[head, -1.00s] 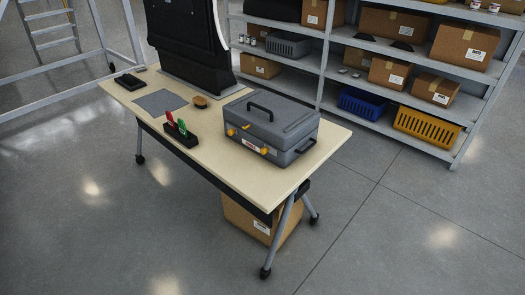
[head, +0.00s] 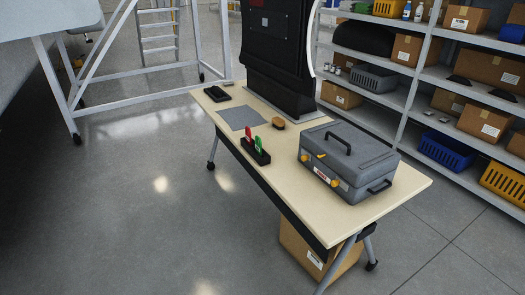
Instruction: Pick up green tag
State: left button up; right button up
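The green tag (head: 258,145) stands upright in a small black holder (head: 256,156) near the front long edge of the table, in the head view. A red tag (head: 248,133) stands in the same holder, just to its left. The lower ends of both tags are hidden in the holder. Neither of my grippers shows in the head view.
The light wooden table (head: 375,207) bears a grey toolbox (head: 347,160), a brush (head: 278,123), a grey mat (head: 242,117) and a black tray (head: 217,94). A cardboard box (head: 300,246) sits beneath. Shelves (head: 405,100) stand behind. The floor (head: 130,210) at left is clear.

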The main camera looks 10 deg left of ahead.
aim_at(258, 146)
jog(key=i+j+z, duration=0.25)
jog(key=i+j, duration=0.2)
jog(key=i+j+z, duration=0.3)
jog(key=j, duration=0.25)
jog(key=i, duration=0.05)
